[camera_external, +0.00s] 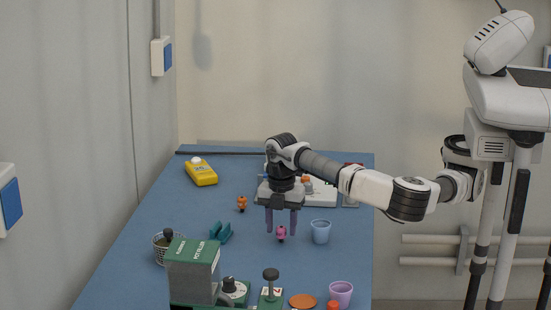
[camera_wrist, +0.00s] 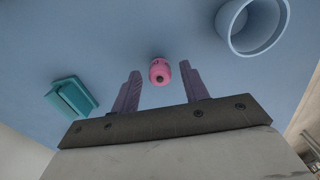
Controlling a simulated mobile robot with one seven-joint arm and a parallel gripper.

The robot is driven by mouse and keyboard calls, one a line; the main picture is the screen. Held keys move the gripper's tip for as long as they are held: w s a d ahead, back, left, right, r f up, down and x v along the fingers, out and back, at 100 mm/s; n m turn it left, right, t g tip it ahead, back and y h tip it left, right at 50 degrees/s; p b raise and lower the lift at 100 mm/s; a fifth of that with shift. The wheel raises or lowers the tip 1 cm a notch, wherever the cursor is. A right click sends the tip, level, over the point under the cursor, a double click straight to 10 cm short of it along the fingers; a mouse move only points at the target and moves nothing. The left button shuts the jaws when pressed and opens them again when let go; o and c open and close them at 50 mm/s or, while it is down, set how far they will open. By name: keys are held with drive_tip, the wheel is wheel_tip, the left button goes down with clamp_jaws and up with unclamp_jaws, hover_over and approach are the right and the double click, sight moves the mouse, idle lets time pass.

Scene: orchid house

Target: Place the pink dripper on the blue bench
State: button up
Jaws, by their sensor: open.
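The pink dripper (camera_external: 281,233) is a small rounded piece standing on the blue bench (camera_external: 180,225). It also shows in the wrist view (camera_wrist: 159,71), just beyond and between the fingertips. My gripper (camera_external: 281,225) points down above the bench with its two purple fingers apart. In the wrist view the fingers of my gripper (camera_wrist: 162,75) are spread on either side of the dripper, with a gap on each side and nothing held. The dripper appears to rest on the bench surface; its exact contact is too small to tell.
A light blue cup (camera_external: 320,232) stands close right of the dripper. A teal holder (camera_external: 221,232) is to the left, an orange dripper (camera_external: 242,203) behind left. A green machine (camera_external: 193,268), a purple cup (camera_external: 341,293) and a wire basket (camera_external: 161,250) are in front. A yellow meter (camera_external: 201,173) lies at the back.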

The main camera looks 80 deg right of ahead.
sight(281, 227)
wheel_tip(281, 227, up, 12)
drive_tip(key=shift+f, duration=0.15)
